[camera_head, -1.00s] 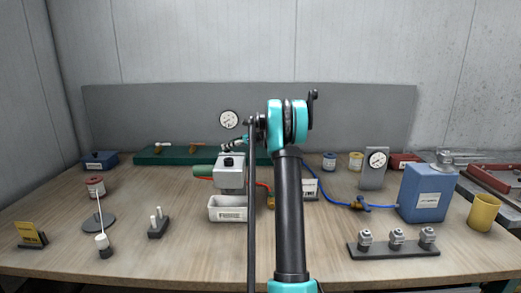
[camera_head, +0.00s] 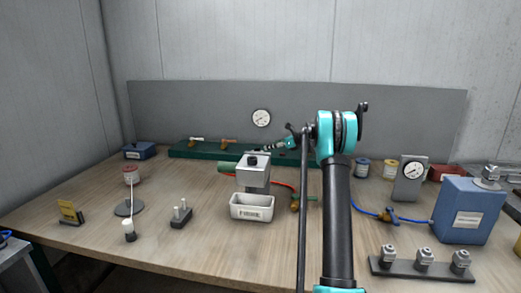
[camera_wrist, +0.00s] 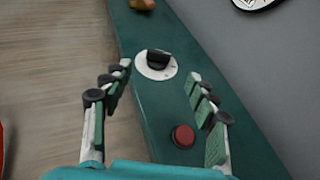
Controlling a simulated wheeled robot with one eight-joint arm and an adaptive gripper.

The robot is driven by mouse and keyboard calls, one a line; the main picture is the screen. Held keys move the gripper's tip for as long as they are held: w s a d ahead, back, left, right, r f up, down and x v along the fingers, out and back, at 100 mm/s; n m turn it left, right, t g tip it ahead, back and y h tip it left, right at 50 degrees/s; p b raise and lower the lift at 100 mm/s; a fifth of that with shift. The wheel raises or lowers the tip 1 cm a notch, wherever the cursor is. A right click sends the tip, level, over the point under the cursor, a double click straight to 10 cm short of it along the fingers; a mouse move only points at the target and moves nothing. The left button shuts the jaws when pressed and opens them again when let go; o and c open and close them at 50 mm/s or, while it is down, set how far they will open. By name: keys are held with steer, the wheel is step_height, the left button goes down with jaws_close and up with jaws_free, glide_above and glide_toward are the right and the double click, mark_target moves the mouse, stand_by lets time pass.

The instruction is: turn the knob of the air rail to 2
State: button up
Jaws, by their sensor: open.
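The dark green air rail (camera_head: 205,153) lies along the back of the table, and it runs through the middle of the wrist view (camera_wrist: 137,30). Its knob (camera_wrist: 156,60) is black with a bar-shaped grip on a round white dial; the dial's marks are too small to read. My gripper (camera_wrist: 160,78) is open and empty, its two fingers spread either side of the rail, with the knob just beyond and between the tips. In the head view my gripper (camera_head: 289,143) is over the rail's right part, and I cannot make out the knob there.
A red button (camera_wrist: 183,136) sits on the rail between my fingers, nearer the palm. Brass-coloured valves (camera_head: 227,142) stand on the rail's left part. A round gauge (camera_head: 261,118) is on the grey back panel (camera_head: 400,115). A grey device (camera_head: 253,175) and white bin (camera_head: 252,207) stand in front.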

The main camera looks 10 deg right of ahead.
mark_target(258, 148)
steer(key=x, duration=0.9)
steer(key=shift+a, duration=0.1)
steer(key=c, duration=1.2)
steer(key=shift+o, duration=0.2)
steer(key=shift+w+n+g+y, duration=0.2)
steer(key=shift+n+g+y, duration=0.4)
steer(key=shift+n+g, duration=0.15)
steer(key=shift+w+n+g+y, duration=0.2)
steer(key=shift+n+g+y, duration=0.6)
steer(key=shift+n+g, duration=0.55)
steer(key=o, duration=1.2)
steer(key=shift+s, duration=0.1)
steer(key=shift+c, duration=0.2)
steer(key=shift+d, duration=0.2)
